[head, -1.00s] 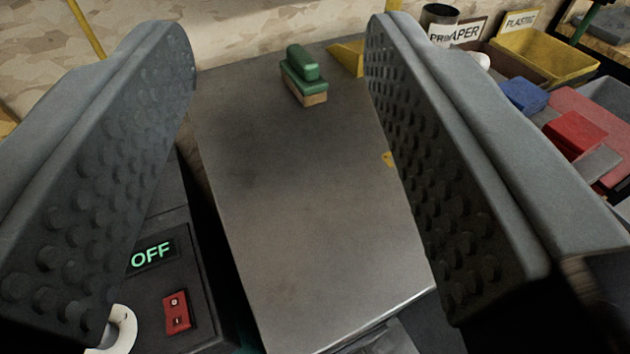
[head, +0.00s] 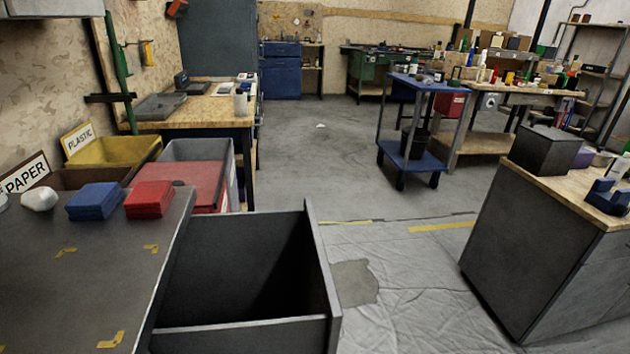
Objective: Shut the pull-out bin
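The pull-out bin (head: 245,336) is a dark grey, open-topped box at the lower middle of the head view. It stands out to the right from the steel-topped counter (head: 110,262), and its inside is dark and looks empty. Its flat front panel (head: 323,265) is the side farthest from the counter, with a clear gap between the two. The bottom of the bin is hidden below the picture edge. My gripper does not show in the current view.
Blue (head: 94,202) and red (head: 149,199) blocks lie at the counter's far edge. Sorting bins, one yellow (head: 115,151), stand behind. The sheeted floor (head: 400,300) right of the bin is open, up to a grey cabinet (head: 530,255) at the right.

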